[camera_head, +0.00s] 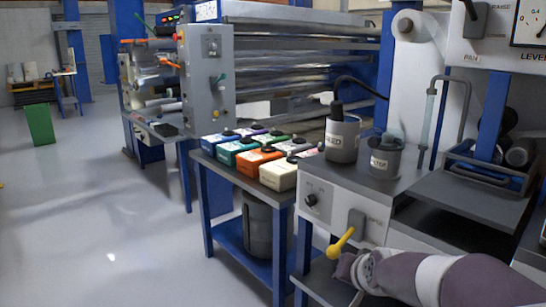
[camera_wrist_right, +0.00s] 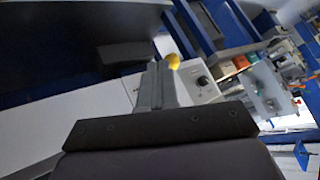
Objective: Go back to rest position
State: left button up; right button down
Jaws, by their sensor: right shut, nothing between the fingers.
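My right gripper (camera_head: 346,268) is at the lower right of the head view, in front of the grey machine, with my arm coming in from the right. It sits just below and beside a yellow-knobbed lever (camera_head: 341,243) on the machine's front. In the right wrist view the gripper's fingers (camera_wrist_right: 156,82) are together with nothing between them. The yellow knob (camera_wrist_right: 173,61) shows just beyond the fingertips; I cannot tell whether they touch. My left gripper is not in view.
A blue-framed cart (camera_head: 206,225) with several coloured boxes stands left of the machine (camera_head: 318,203). Two grey cans, one a larger can (camera_head: 342,140), stand on the machine top. A roller machine (camera_head: 207,75) is behind. Open floor (camera_head: 80,220) lies left, with a green bin (camera_head: 40,124).

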jog(key=s+d+f+n+g+h+p, duration=0.15)
jog(key=s+f+g, duration=0.35)
jog(key=s, duration=0.6)
jog(key=s+d+f+n+g+y+p, duration=0.1)
jog(key=s+f+n+g, duration=0.2)
jog(key=s+f, duration=0.55)
notch_tip(320, 180, up, 40)
jog(key=s+p, duration=0.2)
jog(key=p, duration=3.6)
jog(key=shift+s, duration=0.4)
